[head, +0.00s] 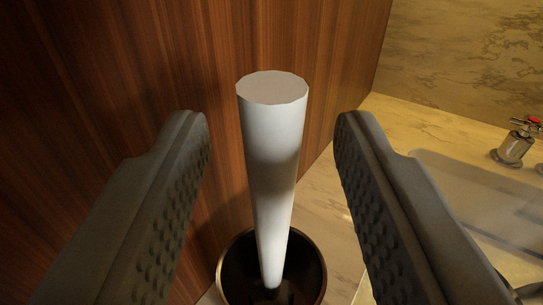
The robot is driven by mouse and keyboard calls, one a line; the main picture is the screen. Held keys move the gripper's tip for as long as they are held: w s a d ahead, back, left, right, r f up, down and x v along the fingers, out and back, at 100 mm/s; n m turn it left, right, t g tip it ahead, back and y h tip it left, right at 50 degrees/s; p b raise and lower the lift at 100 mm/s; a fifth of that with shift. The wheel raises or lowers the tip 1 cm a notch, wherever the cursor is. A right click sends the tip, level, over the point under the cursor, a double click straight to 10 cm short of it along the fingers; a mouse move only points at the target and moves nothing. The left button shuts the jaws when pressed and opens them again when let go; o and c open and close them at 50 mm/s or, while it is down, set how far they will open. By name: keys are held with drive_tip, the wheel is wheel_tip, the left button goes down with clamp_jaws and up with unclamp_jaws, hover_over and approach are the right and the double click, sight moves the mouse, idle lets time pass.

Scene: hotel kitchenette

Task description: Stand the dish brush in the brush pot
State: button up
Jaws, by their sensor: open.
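The white handle of the dish brush (272,160) stands nearly upright in the middle of the head view. Its lower end reaches into the dark round brush pot (319,262), which has a thin brassy rim. The brush's lower part is hidden in the dark of the pot. My gripper (272,130) is open, with one dark, studded finger on each side of the handle. There is a clear gap between the handle and both fingers.
A brown wooden panel (120,70) rises close behind and to the left of the pot. A pale marble counter (420,125) runs to the right, with a sink (455,175) and a red-marked tap (515,145). A marbled wall (460,60) stands behind.

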drive_tip(key=s, duration=1.4)
drive_tip(key=shift+s+a, duration=0.25)
drive_tip(key=shift+s, duration=0.15)
